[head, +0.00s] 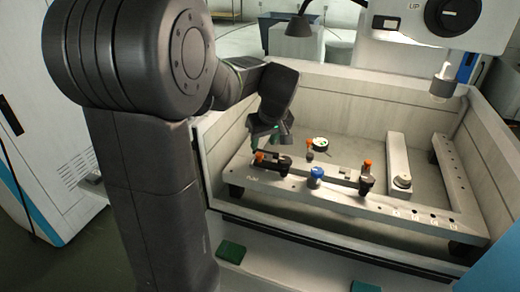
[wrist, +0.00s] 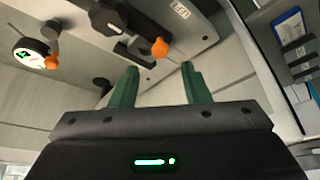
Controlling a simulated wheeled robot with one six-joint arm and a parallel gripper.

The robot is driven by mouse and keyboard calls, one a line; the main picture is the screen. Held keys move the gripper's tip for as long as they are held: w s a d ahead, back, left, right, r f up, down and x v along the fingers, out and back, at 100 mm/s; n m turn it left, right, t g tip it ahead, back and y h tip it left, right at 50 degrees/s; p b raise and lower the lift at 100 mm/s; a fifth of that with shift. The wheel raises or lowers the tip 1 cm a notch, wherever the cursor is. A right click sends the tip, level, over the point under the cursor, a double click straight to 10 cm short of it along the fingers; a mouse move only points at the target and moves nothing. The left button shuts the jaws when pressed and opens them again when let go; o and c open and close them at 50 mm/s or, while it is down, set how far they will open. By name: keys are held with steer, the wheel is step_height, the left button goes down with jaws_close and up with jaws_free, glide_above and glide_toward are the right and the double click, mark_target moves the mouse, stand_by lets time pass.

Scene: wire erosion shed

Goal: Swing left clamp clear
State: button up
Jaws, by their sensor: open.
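The left clamp (head: 272,163) is a black arm with an orange knob, on the left part of the pale frame (head: 240,174) inside the tank. In the wrist view its black arm (wrist: 132,46) runs across the top and its orange knob (wrist: 160,47) lies just beyond the gap between my fingertips. My gripper (head: 265,142) hangs just above that clamp. Its green fingers are apart with nothing between them, as the wrist view of my gripper (wrist: 161,70) shows. I cannot tell whether a finger touches the knob.
A round gauge with a green display (head: 320,143) and an orange-knobbed post (head: 309,149) stand behind the frame's front bar. A blue knob (head: 317,175) and a second orange-knobbed clamp (head: 366,184) are to the right. Tank walls (head: 380,100) enclose everything; a machine head (head: 441,84) hangs at right.

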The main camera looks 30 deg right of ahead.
mark_target(260, 154)
steer(key=x, duration=0.5)
steer(key=shift+w+f, duration=0.15)
steer(key=shift+f, duration=0.25)
jaws_close()
